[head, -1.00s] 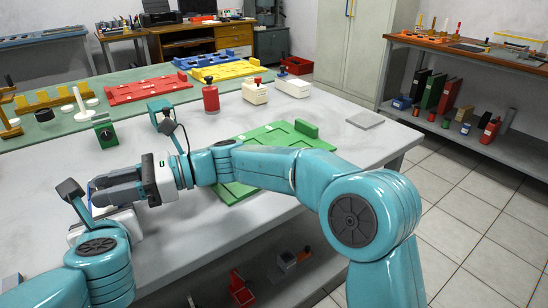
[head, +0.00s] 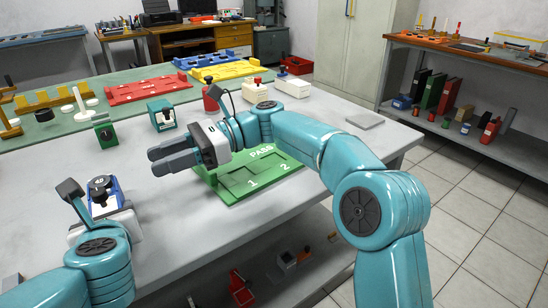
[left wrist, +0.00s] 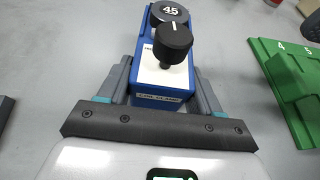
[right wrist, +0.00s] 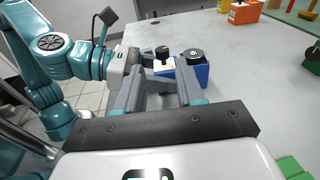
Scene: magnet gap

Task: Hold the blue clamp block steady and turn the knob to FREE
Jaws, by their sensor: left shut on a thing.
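The blue clamp block (head: 118,193) stands on the grey table at the left, with my left gripper (left wrist: 160,78) around its sides and shut on it. In the left wrist view a black knob (left wrist: 172,42) with a white line stands on its pale top. Behind the knob is a black disc (left wrist: 170,11) marked 45. The knob's FREE mark cannot be read. My right gripper (head: 160,158) is open and empty, up and to the right of the block. In the right wrist view the block (right wrist: 201,76) and knob (right wrist: 163,52) show beyond its fingers, apart from them.
A green numbered tray (head: 235,192) lies to the right, under my right arm. The table in front of the tray is clear.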

